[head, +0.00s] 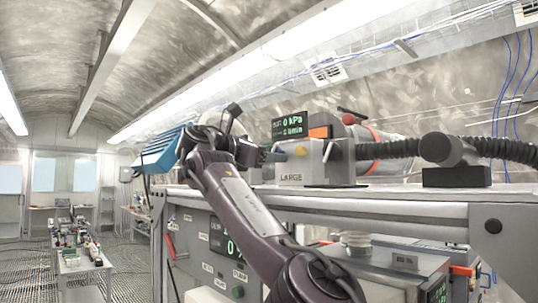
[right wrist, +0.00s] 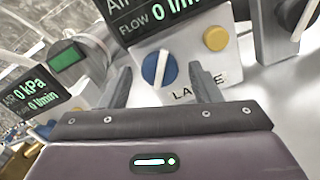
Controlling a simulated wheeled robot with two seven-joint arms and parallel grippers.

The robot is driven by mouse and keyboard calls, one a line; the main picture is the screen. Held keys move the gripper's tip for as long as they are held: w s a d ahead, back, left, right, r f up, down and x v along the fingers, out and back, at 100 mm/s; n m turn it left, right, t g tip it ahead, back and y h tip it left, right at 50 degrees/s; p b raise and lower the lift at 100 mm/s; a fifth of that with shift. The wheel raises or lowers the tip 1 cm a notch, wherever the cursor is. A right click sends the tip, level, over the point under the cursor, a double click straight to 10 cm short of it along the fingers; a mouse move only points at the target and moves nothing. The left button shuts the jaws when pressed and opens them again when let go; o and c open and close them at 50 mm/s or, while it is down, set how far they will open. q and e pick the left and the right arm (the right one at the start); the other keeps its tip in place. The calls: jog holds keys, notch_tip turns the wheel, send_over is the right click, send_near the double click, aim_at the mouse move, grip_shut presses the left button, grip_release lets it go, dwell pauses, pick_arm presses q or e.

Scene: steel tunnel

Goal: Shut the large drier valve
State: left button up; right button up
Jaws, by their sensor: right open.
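The large drier is a pale box (head: 292,165) marked LARGE on the bench top. In the right wrist view its valve is a round blue knob (right wrist: 150,68) with a white bar, which stands nearly upright in that picture. My right gripper (head: 268,155) is at the left of the box in the head view. In the right wrist view the open right gripper (right wrist: 159,72) has one finger on each side of the knob, with no clear contact visible. The knob is hidden in the head view. My left gripper is not in view.
A display (head: 290,125) above the box reads 0 kPa and 0 l/min. A yellow button (right wrist: 215,39) sits right of the knob. Another display (right wrist: 35,95) stands at the left. A black corrugated hose (head: 390,149) runs right behind the bench edge.

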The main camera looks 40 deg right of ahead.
jog(key=a, duration=0.7)
jog(key=shift+s+a+b, duration=0.25)
jog(key=shift+s+b, duration=0.05)
jog(key=shift+b, duration=0.1)
jog(key=shift+d, duration=0.2)
jog(key=shift+f, duration=0.1)
